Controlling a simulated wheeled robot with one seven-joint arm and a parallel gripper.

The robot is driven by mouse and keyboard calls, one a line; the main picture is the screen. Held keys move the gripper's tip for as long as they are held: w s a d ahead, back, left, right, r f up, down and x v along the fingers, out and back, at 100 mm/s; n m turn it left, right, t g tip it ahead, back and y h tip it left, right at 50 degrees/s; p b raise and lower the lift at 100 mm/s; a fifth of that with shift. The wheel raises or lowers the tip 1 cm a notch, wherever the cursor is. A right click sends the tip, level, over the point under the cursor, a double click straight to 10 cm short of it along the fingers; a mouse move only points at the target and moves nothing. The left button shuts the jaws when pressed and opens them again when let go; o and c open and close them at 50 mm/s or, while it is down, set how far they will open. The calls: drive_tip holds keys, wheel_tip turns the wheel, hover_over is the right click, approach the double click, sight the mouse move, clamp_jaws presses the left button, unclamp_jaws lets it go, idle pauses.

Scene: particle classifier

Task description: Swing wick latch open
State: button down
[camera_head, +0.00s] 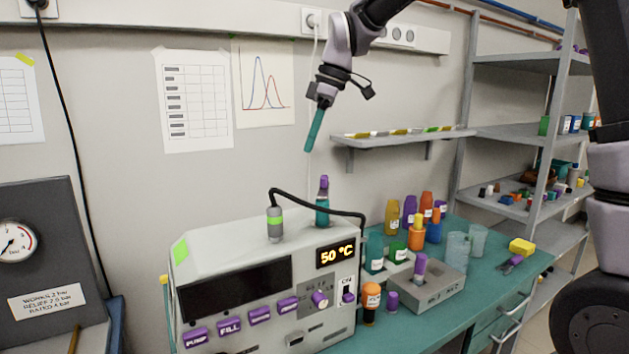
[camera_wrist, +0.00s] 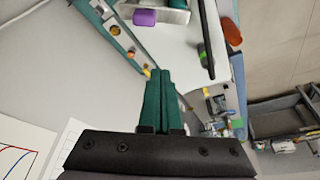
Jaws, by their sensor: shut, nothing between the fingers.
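The classifier (camera_head: 232,245) is a pale grey box with a dark window, a lit "50 °C" display (camera_head: 336,254) and a row of purple buttons (camera_head: 230,325). A teal cylinder with a purple top (camera_head: 322,202) stands upright on its top. A purple knob (camera_head: 320,299) sits on the front panel, beside a purple "ON" switch (camera_head: 348,297). I cannot tell which part is the wick latch. My gripper (camera_head: 308,149) hangs in the air above the classifier, apart from it, its teal fingers pointing down. In the wrist view the fingers (camera_wrist: 160,74) are together and empty.
A grey-green fitting (camera_head: 275,224) with a black hose rises from the classifier's top. Several bottles and a grey block (camera_head: 428,290) stand on the teal bench (camera_head: 400,328) to the right. A wall shelf (camera_head: 400,139) is right of my gripper. A gauge panel (camera_head: 40,250) stands at left.

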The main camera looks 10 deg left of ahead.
sight(324, 185)
drive_tip(key=shift+f, duration=0.1)
drive_tip(key=x, duration=1)
drive_tip(key=shift+s, duration=0.1)
drive_tip(key=d, duration=0.3)
drive_tip(key=shift+d, duration=0.55)
